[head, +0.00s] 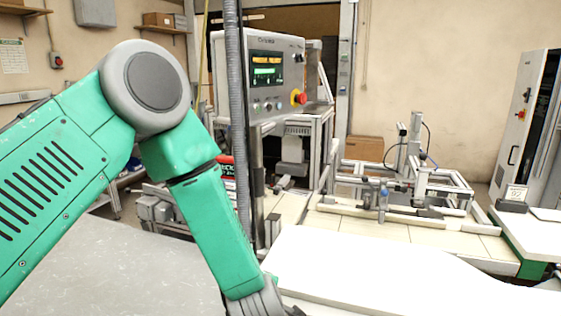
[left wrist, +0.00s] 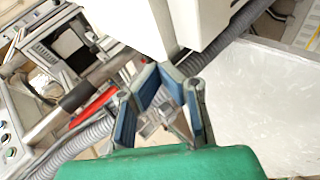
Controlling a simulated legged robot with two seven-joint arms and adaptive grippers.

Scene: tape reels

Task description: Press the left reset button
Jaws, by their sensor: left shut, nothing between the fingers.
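A grey control panel (head: 262,75) with a lit display (head: 266,69) stands beyond my green left arm in the head view. A row of small buttons (head: 267,106) sits below the display, with a red knob on a yellow base (head: 299,98) at its right. I cannot read which button is marked reset. My left gripper (left wrist: 163,78) is shut and empty in the left wrist view, its blue-padded fingers bowed apart behind the tips. In the head view only its grey base shows at the bottom edge, below and in front of the panel, not touching the buttons. My right gripper is out of view.
A white table (head: 370,275) lies at front right, a grey surface (head: 110,270) at front left. An aluminium-framed fixture (head: 400,185) stands behind. A white cabinet (head: 522,120) is at far right.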

